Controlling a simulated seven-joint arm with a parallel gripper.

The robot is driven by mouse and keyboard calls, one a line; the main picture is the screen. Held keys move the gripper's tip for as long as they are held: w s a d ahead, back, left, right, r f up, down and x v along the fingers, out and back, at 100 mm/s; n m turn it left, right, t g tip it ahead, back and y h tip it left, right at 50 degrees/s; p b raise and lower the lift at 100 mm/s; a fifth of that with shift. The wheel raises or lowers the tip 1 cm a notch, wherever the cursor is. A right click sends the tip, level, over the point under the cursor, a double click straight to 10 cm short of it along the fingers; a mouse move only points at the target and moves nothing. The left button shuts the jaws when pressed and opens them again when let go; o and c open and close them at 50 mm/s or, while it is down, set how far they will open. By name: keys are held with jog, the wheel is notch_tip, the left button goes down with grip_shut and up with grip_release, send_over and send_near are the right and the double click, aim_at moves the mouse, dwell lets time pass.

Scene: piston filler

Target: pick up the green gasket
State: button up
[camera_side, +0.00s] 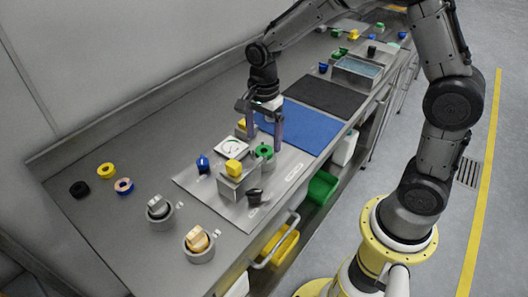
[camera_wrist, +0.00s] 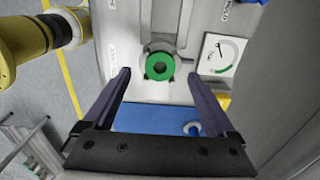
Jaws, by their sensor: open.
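The green gasket (camera_wrist: 160,66) is a flat ring that lies on a round grey fixture with small prongs, in the upper middle of the wrist view. In the side view the gasket (camera_side: 264,151) shows at the right part of the light metal plate (camera_side: 215,201). My gripper (camera_wrist: 161,75) is open, its two dark fingers apart on the left and right of the gasket in the wrist view. In the side view my gripper (camera_side: 264,138) hangs pointing down close to the gasket. Nothing is between the fingers that I can see gripped. The exact height gap cannot be told.
Beside the gasket are a white dial gauge (camera_side: 232,148) and a block with a yellow knob (camera_side: 234,168). A blue knob (camera_side: 202,163) stands further left. A blue mat (camera_side: 310,128) lies to the right, mostly bare.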

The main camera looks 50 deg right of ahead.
aim_at(263, 151)
jog(key=shift+a+f, duration=0.1)
jog(key=shift+f, duration=1.75)
jog(key=c, duration=1.4)
jog(key=shift+r, duration=0.15)
